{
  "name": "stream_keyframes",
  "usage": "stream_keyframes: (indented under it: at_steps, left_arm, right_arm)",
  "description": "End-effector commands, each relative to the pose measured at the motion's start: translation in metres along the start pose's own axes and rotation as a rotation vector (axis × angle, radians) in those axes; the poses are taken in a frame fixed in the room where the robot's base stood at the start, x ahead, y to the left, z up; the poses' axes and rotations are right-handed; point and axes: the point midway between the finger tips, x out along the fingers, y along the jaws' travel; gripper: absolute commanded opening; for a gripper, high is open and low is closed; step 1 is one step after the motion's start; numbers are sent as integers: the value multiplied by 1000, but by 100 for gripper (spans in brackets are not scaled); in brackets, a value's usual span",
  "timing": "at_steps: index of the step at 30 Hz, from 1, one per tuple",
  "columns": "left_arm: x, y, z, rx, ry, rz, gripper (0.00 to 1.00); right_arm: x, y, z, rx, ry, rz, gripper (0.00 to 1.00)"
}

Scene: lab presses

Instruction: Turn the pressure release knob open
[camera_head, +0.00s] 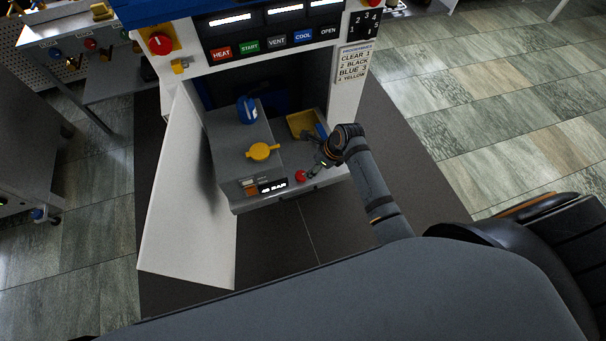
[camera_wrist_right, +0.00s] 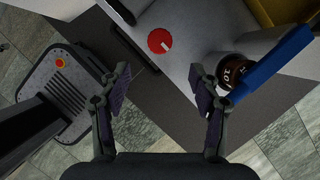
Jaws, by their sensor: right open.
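A round red knob (camera_head: 300,175) sits on the front right of the grey press unit. In the right wrist view the red knob (camera_wrist_right: 160,41) shows a white pointer mark. A yellow knob (camera_head: 262,151) with a handle stands on top of the grey box, above a "BAR" readout (camera_head: 272,187). No readable label tells which is the pressure release knob. My right gripper (camera_head: 318,165) is just right of the red knob. In the right wrist view my right gripper (camera_wrist_right: 165,90) is open and empty, its fingers apart, with the red knob beyond the gap. My left gripper is out of view.
A yellow tray (camera_head: 301,122) lies behind my right gripper. A blue bar (camera_wrist_right: 270,66) and a dark round dial (camera_wrist_right: 236,71) are close to the right finger. A blue-handled part (camera_head: 246,110) stands on the box. A white open door (camera_head: 185,205) is at the left.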

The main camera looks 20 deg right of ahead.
Motion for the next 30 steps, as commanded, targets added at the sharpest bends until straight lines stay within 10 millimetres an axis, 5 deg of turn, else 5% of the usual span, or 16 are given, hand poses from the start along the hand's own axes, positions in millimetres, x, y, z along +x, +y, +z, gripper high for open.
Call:
stream_keyframes:
  at_steps: [5, 19, 30]
  left_arm:
    - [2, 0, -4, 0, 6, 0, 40]
    - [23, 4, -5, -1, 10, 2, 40]
    - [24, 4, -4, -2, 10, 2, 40]
  right_arm:
    - [6, 0, 0, 9, 0, 3, 63]
    - [94, 0, 0, 6, 0, 2, 63]
    - [104, 0, 0, 5, 1, 0, 63]
